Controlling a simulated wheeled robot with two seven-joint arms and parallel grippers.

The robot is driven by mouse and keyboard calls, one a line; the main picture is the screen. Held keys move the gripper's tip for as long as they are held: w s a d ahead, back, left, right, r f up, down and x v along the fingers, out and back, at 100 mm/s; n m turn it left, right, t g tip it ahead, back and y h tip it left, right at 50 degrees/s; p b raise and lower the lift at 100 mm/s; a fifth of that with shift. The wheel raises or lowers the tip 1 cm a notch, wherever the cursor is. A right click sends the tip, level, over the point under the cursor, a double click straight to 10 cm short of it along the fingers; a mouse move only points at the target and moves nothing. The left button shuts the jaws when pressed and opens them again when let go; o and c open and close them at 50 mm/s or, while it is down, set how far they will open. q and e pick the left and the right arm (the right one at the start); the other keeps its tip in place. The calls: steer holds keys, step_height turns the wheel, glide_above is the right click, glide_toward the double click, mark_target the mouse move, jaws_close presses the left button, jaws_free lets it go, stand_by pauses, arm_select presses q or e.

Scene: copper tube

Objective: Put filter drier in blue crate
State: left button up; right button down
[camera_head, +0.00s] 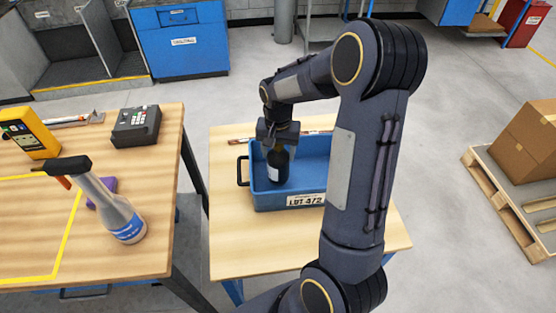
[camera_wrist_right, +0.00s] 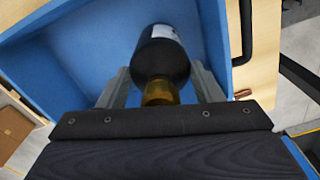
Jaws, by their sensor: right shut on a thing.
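The filter drier (camera_head: 277,167) is a dark cylinder with a white label and a copper-coloured end. My right gripper (camera_head: 277,144) is shut on it by that end and holds it inside the walls of the blue crate (camera_head: 287,201). In the right wrist view the filter drier (camera_wrist_right: 160,58) sits between the two fingers of the right gripper (camera_wrist_right: 158,88), with the blue crate's floor (camera_wrist_right: 92,55) behind it. I cannot tell whether it touches the floor. My right arm hides the crate's right part. My left gripper is not in view.
The crate stands on a small wooden table (camera_head: 250,251). Copper tubes (camera_head: 240,141) lie behind it. The left table (camera_head: 85,262) holds a torch-like tool with a grey bottle (camera_head: 118,217), a yellow meter (camera_head: 29,134) and a dark device (camera_head: 136,126). A pallet with cardboard boxes (camera_head: 528,141) stands at right.

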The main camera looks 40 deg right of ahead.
steer(key=shift+f+b, duration=0.5)
steer(key=shift+f, duration=0.85)
steer(key=shift+c, duration=2.1)
jaws_free()
steer(key=shift+r, duration=0.15)
step_height(320, 180, up, 11)
steer(key=shift+r+p, duration=0.1)
steer(key=shift+p, duration=0.35)
steer(key=shift+r, duration=0.3)
steer(key=shift+s+a+r, duration=0.2)
steer(key=shift+s+r, duration=0.05)
steer(key=shift+r, duration=0.05)
steer(key=s+a+n+t+y, duration=0.2)
steer(key=s+a+n, duration=0.2)
steer(key=s+a, duration=0.3)
steer(key=s+a+r+n+t+y, duration=0.1)
steer(key=s+a+n+t, duration=0.2)
steer(key=s+a, duration=0.5)
steer(key=s, duration=0.4)
steer(key=shift+r+n+t+y, duration=0.2)
steer(key=shift+n+t+y, duration=0.1)
steer(key=shift+n+y, duration=0.1)
